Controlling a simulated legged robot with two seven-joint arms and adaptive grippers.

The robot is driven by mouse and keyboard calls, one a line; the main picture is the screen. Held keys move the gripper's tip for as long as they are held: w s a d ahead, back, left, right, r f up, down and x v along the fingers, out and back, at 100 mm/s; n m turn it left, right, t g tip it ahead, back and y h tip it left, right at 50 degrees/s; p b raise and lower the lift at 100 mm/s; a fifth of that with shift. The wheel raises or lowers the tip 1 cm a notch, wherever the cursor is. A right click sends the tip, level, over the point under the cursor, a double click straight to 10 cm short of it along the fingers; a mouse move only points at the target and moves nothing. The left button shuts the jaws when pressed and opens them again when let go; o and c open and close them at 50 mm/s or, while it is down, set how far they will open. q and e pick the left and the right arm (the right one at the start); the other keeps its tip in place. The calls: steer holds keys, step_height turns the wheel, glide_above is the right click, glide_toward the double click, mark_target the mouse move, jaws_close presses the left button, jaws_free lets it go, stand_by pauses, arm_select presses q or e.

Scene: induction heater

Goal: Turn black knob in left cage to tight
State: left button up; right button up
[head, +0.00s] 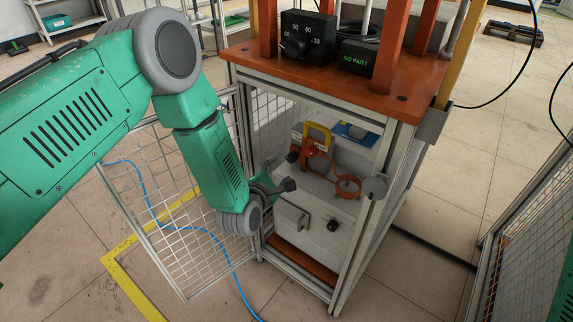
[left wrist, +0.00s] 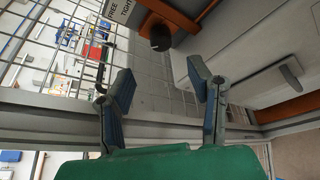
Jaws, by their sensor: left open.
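The black knob (head: 292,156) sits at the back left inside the open cage, beside a red and yellow part. In the left wrist view, the black knob (left wrist: 160,42) is on an orange mount, next to a sign (left wrist: 118,9) with "TIGHT" partly readable. My left gripper (head: 281,184) is at the cage opening, in front of and below the knob. In the left wrist view, my left gripper (left wrist: 161,82) is open and empty, with the knob beyond its fingertips and apart from them. My right gripper does not show.
The cage's mesh door (head: 160,220) stands open on the left. A white box with a handle and small black knob (head: 333,226) fills the lower cage. Metal posts (head: 365,215) frame the opening. An orange tabletop (head: 330,80) with a dial box (head: 307,38) is above.

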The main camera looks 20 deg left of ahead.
mark_target(290, 160)
arm_select(q)
steer(key=x, duration=0.2)
steer(key=b+x, duration=0.1)
steer(key=x, duration=0.1)
steer(key=d+b+x, duration=0.1)
steer(key=x, duration=0.1)
steer(key=shift+w+f, duration=0.15)
steer(key=shift+w, duration=0.1)
steer(key=shift+w+a+f+b, duration=0.15)
steer(key=shift+w+b, duration=0.25)
steer(key=shift+w, duration=0.2)
steer(key=shift+w+a, duration=0.15)
steer(key=shift+c, duration=0.5)
steer(key=shift+d, duration=0.2)
jaws_close()
